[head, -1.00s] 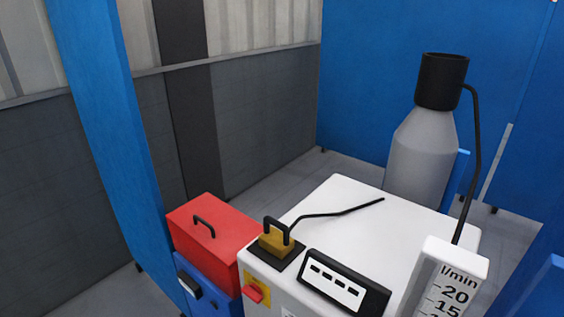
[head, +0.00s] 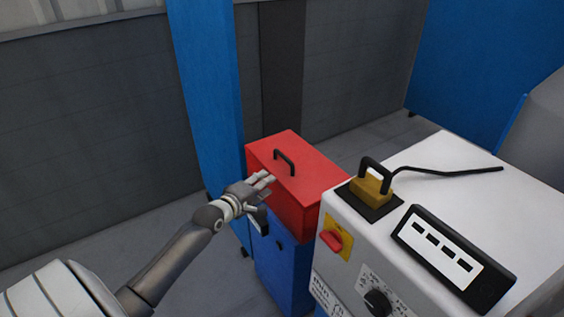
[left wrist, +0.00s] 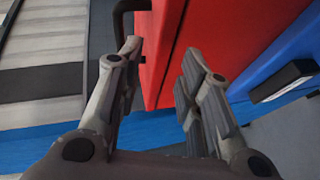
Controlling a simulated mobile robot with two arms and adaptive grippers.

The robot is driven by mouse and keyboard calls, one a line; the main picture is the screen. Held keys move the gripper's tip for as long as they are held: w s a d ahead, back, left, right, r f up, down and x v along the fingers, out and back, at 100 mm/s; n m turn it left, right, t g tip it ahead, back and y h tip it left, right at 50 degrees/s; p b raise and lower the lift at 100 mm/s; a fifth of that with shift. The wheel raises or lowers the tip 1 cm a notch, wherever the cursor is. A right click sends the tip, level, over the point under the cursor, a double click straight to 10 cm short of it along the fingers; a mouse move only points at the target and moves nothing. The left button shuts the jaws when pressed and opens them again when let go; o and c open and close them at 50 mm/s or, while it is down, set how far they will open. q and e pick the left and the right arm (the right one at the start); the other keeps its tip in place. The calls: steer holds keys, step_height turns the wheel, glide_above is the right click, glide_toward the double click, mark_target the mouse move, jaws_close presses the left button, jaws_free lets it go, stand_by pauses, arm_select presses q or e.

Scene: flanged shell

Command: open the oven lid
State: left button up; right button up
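A white oven-like machine (head: 455,175) stands at the right of the head view. On its top, a yellow block (head: 372,188) with a black handle (head: 376,168) sits on a black plate, with a black cable leading right. Left of it, a red box (head: 300,180) with a black handle on top (head: 284,161) stands on a blue cabinet (head: 283,270). I cannot tell for sure which is the oven lid. My left gripper (head: 264,203) is open and empty beside the red box's front left. In the left wrist view its spread fingers (left wrist: 162,60) face the red box (left wrist: 205,25).
A black display panel (head: 453,258), a red switch on a yellow plate (head: 334,240) and a knob (head: 377,302) are on the machine. A blue post (head: 205,95) stands behind the gripper. The floor at left is clear.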

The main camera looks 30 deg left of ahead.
arm_select(q)
glide_toward(284, 156)
steer(key=f, duration=0.2)
steer(key=t, duration=0.1)
steer(key=shift+n+h, duration=0.3)
steer(key=shift+n, duration=0.1)
steer(key=w, duration=0.3)
steer(key=w+f, duration=0.1)
steer(key=w, duration=0.2)
steer(key=w+b, duration=0.1)
steer(key=w, duration=0.2)
steer(key=shift+w+a+f, duration=0.15)
steer(key=shift+w, duration=0.25)
jaws_close()
